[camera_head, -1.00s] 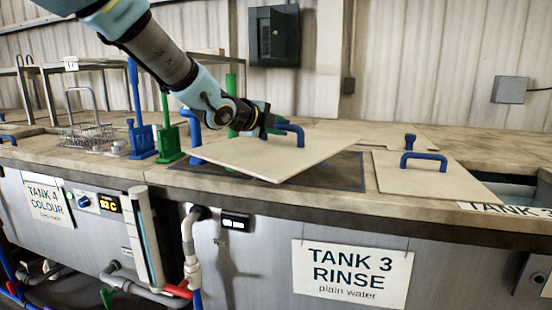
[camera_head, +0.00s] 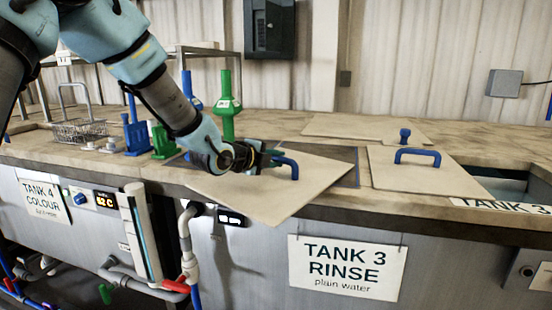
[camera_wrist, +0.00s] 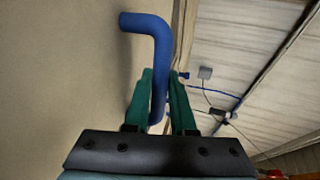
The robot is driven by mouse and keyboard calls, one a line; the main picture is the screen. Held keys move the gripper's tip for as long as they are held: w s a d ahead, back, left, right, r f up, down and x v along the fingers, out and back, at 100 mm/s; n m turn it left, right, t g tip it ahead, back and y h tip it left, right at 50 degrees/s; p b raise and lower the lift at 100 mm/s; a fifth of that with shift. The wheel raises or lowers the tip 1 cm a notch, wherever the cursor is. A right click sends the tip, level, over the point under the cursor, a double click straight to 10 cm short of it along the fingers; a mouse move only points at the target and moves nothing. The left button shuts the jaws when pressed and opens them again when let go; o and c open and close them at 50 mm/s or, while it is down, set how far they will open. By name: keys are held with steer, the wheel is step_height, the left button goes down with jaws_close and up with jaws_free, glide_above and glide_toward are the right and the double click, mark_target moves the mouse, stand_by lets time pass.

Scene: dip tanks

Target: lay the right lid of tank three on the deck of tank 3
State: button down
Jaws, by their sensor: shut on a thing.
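My gripper (camera_head: 268,157) is shut on the blue handle (camera_head: 287,165) of a pale flat lid, the held lid (camera_head: 265,200). In the wrist view, the blue handle (camera_wrist: 158,55) stands between the green fingers. The held lid is over the deck (camera_head: 440,205) of tank 3, and its near corner reaches past the front edge in the picture. It partly hides a dark marked rectangle (camera_head: 347,172); I cannot tell if it touches the deck. Another lid (camera_head: 425,178) with a blue handle lies to the right.
An open tank gap (camera_head: 510,190) shows at the far right. A further lid (camera_head: 345,127) lies behind. Green (camera_head: 227,105) and blue upright tools stand left of the held lid, near my arm. A wire basket (camera_head: 78,130) is farther left.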

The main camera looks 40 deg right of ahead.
steer(key=c, duration=0.8)
jaws_free()
steer(key=shift+o, duration=0.2)
steer(key=shift+a, duration=0.15)
steer(key=b+v, duration=0.2)
steer(key=v, duration=0.9)
steer(key=shift+s+a+r+b, duration=0.1)
steer(key=shift+a+r+b, duration=0.1)
steer(key=shift+a+b, duration=0.15)
